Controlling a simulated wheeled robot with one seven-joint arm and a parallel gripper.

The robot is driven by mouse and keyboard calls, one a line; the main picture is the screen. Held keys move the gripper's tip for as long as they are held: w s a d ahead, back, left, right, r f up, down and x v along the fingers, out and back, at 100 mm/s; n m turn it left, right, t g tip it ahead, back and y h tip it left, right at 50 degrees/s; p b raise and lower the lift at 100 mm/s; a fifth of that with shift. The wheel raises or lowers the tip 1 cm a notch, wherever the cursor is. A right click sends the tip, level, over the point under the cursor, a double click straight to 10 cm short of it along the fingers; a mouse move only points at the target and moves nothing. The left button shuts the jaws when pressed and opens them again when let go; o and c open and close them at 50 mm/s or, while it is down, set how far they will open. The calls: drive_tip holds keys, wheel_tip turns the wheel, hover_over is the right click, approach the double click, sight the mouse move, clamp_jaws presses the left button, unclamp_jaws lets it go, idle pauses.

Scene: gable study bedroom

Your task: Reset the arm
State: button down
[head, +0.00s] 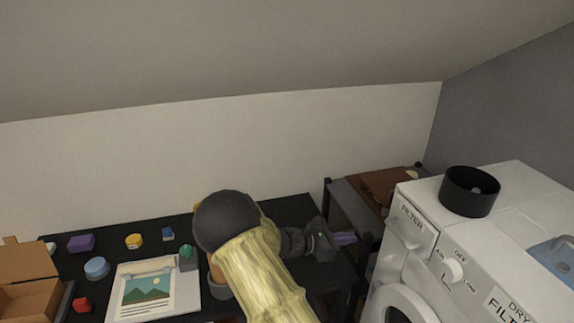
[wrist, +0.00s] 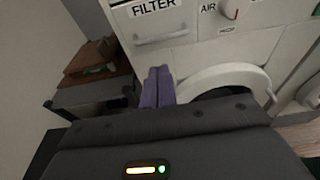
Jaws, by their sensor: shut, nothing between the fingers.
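My gripper (head: 345,239) is at the end of my arm, which reaches over the right end of the black desk (head: 305,208) in the head view. Its purple fingers are together and empty, pointing right toward the dryer. In the wrist view my gripper (wrist: 158,72) shows its two fingers side by side with nothing between them. The fingers appear in front of the white dryer (wrist: 190,55); I cannot tell the exact gap. My forearm hides part of the desk.
The white dryer (head: 415,262) stands at the right with a black round container (head: 470,191) on top. A dark shelf (head: 350,205) holds a brown item (head: 385,187). A picture page (head: 150,290), small coloured objects and a cardboard box (head: 28,275) are on the desk's left. A sloped ceiling hangs above.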

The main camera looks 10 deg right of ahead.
drive_tip(key=s+a+f+m+g+y, duration=0.3)
drive_tip(key=s+m+y, duration=0.5)
drive_tip(key=s, duration=0.3)
drive_tip(key=s+a+r+m+t+y, duration=0.2)
drive_tip(key=s+a+m+y, duration=0.1)
drive_tip(key=s+a+m, duration=0.1)
drive_tip(key=s+a+r+m+t+y, duration=0.2)
drive_tip(key=s+a+r+m+y, duration=0.1)
drive_tip(key=a+m, duration=0.4)
drive_tip(key=shift+s+r+y, duration=0.25)
drive_tip(key=shift+s+y, duration=0.45)
drive_tip(key=shift+y, duration=0.1)
drive_tip(key=shift+a, duration=0.1)
